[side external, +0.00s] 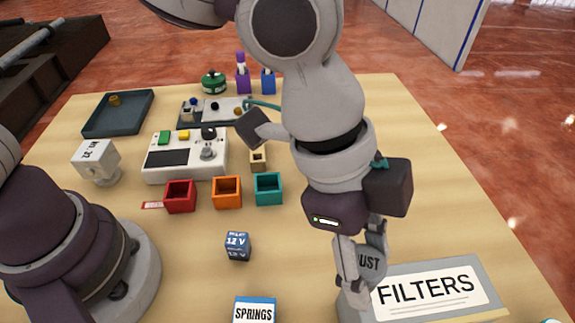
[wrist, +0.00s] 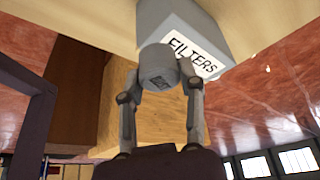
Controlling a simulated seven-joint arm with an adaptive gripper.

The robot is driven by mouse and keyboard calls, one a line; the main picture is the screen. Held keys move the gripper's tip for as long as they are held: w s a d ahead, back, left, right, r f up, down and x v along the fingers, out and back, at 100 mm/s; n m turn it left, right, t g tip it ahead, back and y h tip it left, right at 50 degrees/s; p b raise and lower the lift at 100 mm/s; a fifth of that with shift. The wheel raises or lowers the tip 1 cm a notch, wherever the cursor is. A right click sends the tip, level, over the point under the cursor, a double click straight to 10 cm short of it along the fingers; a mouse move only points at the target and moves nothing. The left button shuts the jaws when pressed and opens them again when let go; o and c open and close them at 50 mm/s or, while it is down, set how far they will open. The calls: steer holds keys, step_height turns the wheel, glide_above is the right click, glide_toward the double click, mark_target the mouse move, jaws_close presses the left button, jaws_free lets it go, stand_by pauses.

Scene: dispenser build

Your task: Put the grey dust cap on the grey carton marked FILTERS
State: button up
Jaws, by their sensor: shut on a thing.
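The grey dust cap (side external: 370,262) is a short grey cylinder with partly hidden dark lettering ending in "UST". My gripper (side external: 362,272) is shut on it, one finger on each side, and the wrist view also shows the cap (wrist: 158,68) between the fingertips (wrist: 160,88). The grey carton marked FILTERS (side external: 484,272) lies at the front right of the table, with a white label. In the side view the cap overlaps the carton's left end. In the wrist view the carton (wrist: 172,17) is right behind the cap. I cannot tell whether they touch.
A blue-and-white SPRINGS box (side external: 254,311) stands at the front edge, with a blue 12 V block (side external: 237,246) behind it. Red (side external: 180,197), orange (side external: 227,193) and teal (side external: 268,189) open bins stand mid-table. The table (side external: 440,190) is clear on the right.

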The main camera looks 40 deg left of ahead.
glide_above(413, 304)
steer(key=a, duration=0.1)
steer(key=shift+s+f, duration=0.1)
steer(key=shift+f, duration=1.85)
steer(key=shift+f, duration=0.2)
steer(key=o, duration=0.8)
steer(key=shift+r, duration=0.1)
